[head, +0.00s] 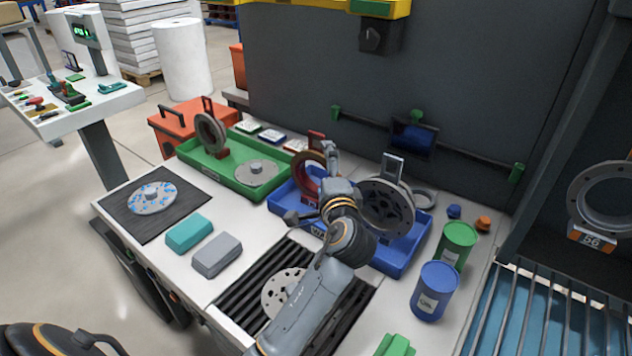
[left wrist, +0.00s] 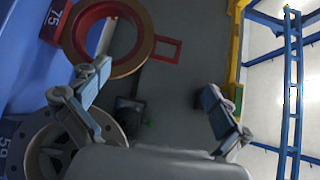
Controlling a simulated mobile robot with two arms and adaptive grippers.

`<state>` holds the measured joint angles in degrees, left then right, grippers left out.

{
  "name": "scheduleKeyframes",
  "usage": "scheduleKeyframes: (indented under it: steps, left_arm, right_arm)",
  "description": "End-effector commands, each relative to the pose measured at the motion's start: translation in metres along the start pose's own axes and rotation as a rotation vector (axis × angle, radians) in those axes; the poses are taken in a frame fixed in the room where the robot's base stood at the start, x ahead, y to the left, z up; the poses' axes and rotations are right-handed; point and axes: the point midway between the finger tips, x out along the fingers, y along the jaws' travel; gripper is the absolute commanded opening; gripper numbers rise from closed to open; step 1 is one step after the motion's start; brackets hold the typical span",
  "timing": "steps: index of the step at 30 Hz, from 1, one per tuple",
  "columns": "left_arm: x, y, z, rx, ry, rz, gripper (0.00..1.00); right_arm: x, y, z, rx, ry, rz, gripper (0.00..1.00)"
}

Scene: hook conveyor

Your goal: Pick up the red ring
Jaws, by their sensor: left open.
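The red ring (head: 307,185) stands upright in the left part of the blue tray (head: 388,268), partly hidden by my left gripper in the head view. In the left wrist view the red ring (left wrist: 141,24) is at upper left, with a brown-gold face, a red rectangular handle and a red base marked 75. My left gripper (head: 311,184) is open beside the ring. In the left wrist view its fingers (left wrist: 156,84) are wide apart; the left finger overlaps the ring's lower edge, and nothing is seen gripped. My right gripper is not in view.
A dark grey flanged disc (head: 388,207) stands right of the ring in the same tray. A green tray (head: 215,172) with grey parts is to the left. Blue (head: 434,291) and green (head: 458,243) cans stand at right. A dark wall rises behind.

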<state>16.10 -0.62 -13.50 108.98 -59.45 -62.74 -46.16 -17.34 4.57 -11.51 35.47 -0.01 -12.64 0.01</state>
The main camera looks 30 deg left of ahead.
Motion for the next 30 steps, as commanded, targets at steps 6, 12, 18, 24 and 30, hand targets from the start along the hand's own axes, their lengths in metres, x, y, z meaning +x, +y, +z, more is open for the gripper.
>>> scheduleKeyframes:
  steps: [6, 12, 18, 24, 30]
  left_arm:
    - [0.040, -0.001, 0.000, 0.002, -0.001, 0.000, 1.00]
    - [0.054, 0.000, 0.000, 0.001, 0.000, 0.000, 1.00]
    - [0.082, 0.000, -0.001, 0.002, -0.002, 0.000, 1.00]
    - [0.102, 0.002, -0.002, 0.000, 0.000, 0.001, 1.00]
    - [0.103, 0.003, -0.002, 0.000, 0.001, 0.001, 1.00]
  right_arm:
    - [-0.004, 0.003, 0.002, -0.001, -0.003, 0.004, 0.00]
    - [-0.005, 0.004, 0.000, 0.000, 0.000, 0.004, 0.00]
    - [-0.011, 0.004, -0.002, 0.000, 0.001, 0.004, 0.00]
    - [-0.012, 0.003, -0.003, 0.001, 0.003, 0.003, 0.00]
    - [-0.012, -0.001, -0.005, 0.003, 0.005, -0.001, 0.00]
